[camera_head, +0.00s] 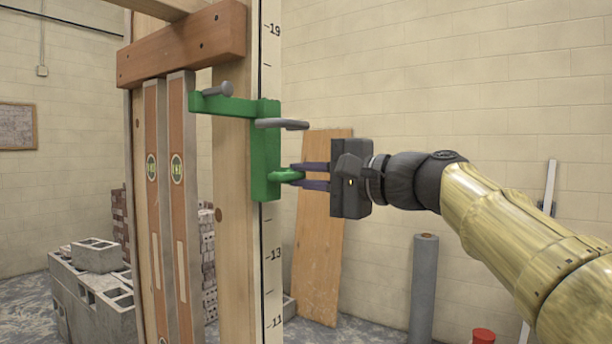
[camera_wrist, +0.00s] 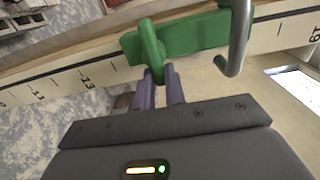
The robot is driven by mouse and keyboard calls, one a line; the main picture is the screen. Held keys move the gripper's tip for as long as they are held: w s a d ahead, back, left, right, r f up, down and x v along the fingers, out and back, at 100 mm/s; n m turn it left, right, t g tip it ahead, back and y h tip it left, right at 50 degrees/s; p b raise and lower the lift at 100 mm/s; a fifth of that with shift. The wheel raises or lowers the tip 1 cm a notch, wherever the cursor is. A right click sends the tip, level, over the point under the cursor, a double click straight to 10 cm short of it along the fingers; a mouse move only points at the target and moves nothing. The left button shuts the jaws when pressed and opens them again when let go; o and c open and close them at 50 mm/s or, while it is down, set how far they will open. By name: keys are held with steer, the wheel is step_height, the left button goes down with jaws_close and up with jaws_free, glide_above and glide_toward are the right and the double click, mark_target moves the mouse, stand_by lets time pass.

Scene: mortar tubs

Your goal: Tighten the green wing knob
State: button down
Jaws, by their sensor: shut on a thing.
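The green wing knob (camera_head: 287,175) sticks out from the lower right side of a green bracket (camera_head: 265,150) on an upright wooden post with a numbered scale. My gripper (camera_head: 297,176) reaches in from the right, its two dark fingers shut on the knob, one above and one below it. In the wrist view the knob (camera_wrist: 152,50) shows as a green wing with its lower end between the purple-grey fingertips (camera_wrist: 160,78). The part of the knob between the fingers is partly hidden.
A grey hook (camera_head: 282,124) juts from the bracket just above my fingers. A green arm with a grey pin (camera_head: 218,90) extends left. Two spirit levels (camera_head: 170,200) hang left of the post. A board (camera_head: 322,230) leans on the wall behind, and a grey roll (camera_head: 423,285) stands right.

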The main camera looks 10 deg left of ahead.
steer(key=c, duration=1.5)
jaws_free()
steer(key=shift+o, duration=0.2)
steer(key=b+v, duration=0.4)
steer(key=v, duration=1.3)
steer(key=shift+d+b, duration=0.3)
steer(key=shift+b, duration=0.1)
